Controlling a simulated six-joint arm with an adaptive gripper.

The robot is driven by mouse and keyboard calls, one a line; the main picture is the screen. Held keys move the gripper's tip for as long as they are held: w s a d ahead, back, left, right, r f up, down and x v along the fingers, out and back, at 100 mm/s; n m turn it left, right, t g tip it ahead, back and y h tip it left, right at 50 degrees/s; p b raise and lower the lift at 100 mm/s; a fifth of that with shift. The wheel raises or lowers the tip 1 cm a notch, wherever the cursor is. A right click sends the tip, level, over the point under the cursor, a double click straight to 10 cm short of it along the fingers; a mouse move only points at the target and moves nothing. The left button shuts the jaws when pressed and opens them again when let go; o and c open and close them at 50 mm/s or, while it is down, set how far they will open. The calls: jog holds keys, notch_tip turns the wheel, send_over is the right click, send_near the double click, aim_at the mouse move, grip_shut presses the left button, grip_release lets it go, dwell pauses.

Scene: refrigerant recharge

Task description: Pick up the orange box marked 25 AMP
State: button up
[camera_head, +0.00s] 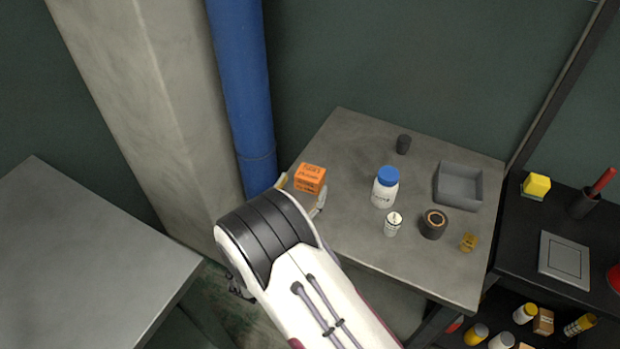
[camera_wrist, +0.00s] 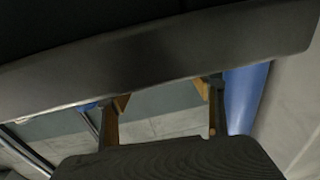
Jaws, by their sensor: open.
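The orange box (camera_head: 310,178) with dark printing sits at the left edge of the grey table; its lettering is too small to read. My gripper (camera_head: 302,191) is open, with one finger at the box's left and the other at its lower right. The box shows between or just beyond the fingertips; I cannot tell whether they touch it. In the wrist view the two fingers (camera_wrist: 167,95) stand apart, and I cannot make out the box there. A large dark shape crosses the top of that view.
A blue pipe (camera_head: 242,90) rises close behind my gripper.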

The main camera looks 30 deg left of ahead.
aim_at(306, 180)
jog(key=shift+w+a, duration=0.2)
jog(key=shift+w, duration=1.85)
jog(key=c, duration=1.2)
